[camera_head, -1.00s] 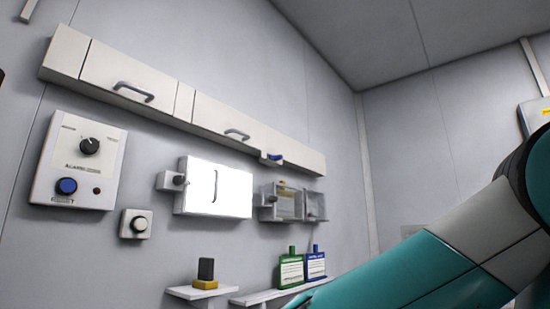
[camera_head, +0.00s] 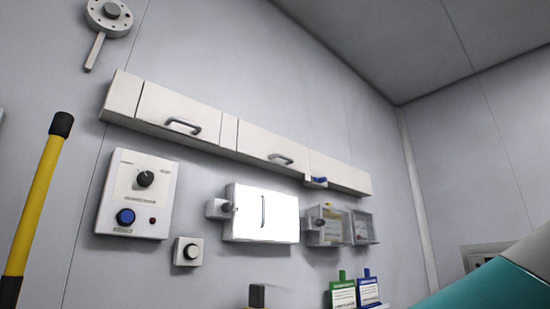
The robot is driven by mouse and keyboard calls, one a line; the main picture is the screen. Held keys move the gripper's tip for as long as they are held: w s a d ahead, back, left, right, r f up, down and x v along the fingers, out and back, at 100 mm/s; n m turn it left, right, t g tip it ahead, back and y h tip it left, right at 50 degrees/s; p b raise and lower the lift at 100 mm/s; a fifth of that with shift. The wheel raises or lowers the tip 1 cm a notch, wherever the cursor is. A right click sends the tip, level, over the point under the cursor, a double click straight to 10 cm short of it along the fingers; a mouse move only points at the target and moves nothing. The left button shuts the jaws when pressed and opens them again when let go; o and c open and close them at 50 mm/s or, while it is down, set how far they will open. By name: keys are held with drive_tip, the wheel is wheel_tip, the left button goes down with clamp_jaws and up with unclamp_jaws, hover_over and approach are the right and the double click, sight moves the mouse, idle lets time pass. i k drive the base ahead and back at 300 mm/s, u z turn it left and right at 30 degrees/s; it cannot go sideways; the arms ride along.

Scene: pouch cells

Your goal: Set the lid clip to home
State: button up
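I cannot tell for sure which part is the lid clip. A small blue piece on a white mount (camera_head: 318,181) sits at the lower edge of the wall cabinet row. Below it, a clear box (camera_head: 338,240) is fixed to the wall, with a dark knob (camera_head: 320,223) at its left and a small orange tab (camera_head: 329,206) on top. A second clear panel (camera_head: 364,229) stands at its right. My gripper is not in view; only part of my teal and grey arm shows at the lower right.
A bright white panel with a handle (camera_head: 281,216), a control box with a dial and blue button (camera_head: 138,193), and a small knob box (camera_head: 188,251) are on the wall. Green (camera_head: 343,293) and blue (camera_head: 368,290) containers stand low. A yellow pole (camera_head: 35,205) is at left.

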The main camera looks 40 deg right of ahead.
sight(322, 180)
drive_tip(key=z, duration=0.15)
drive_tip(key=k, duration=0.45)
drive_tip(key=z, duration=1.15)
drive_tip(key=i, duration=0.65)
drive_tip(key=u, duration=0.3)
